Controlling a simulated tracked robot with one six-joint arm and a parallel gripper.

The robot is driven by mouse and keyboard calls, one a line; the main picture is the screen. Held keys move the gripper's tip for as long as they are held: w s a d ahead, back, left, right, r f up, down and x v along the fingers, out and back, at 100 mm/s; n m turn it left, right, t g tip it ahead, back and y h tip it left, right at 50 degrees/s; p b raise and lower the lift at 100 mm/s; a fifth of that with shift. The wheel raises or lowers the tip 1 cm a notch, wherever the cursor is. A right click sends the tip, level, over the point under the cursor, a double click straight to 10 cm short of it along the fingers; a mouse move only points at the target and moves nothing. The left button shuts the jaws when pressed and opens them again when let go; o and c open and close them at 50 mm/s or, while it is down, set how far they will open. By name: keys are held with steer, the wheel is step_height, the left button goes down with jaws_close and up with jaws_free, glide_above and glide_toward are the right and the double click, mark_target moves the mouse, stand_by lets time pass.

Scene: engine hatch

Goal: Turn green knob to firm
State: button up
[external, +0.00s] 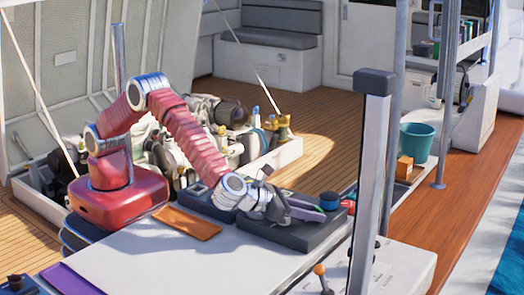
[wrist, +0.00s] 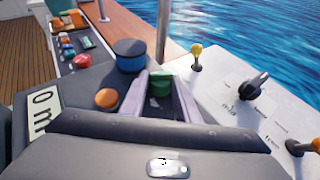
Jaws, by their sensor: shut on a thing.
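The green knob (wrist: 160,84) shows in the wrist view between the tips of my gripper (wrist: 161,92). My gripper's two pale fingers are shut on the knob's sides. In the external view my gripper (external: 306,211) reaches low over the dark panel (external: 284,237), and the knob is mostly hidden there by the fingers. A marking lies between the fingers in front of the knob, too small to read. I cannot tell which setting the knob points to.
A blue round knob (wrist: 130,55) stands just left of and behind the green one. An orange button (wrist: 107,98) sits to the left. A yellow-topped lever (wrist: 196,57) and a black rotary switch (wrist: 252,86) are on the white panel to the right. A post (external: 370,180) stands near the panel.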

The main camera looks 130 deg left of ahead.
steer(key=shift+s+a+r+m+t+h, duration=0.1)
steer(key=shift+r+m+t+h, duration=0.1)
steer(key=shift+m+t+h, duration=0.9)
steer(key=shift+m, duration=0.3)
steer(key=shift+f, duration=0.1)
steer(key=o, duration=0.7)
steer(key=shift+o, duration=0.2)
steer(key=v, duration=1.4)
steer(key=shift+a, duration=0.15)
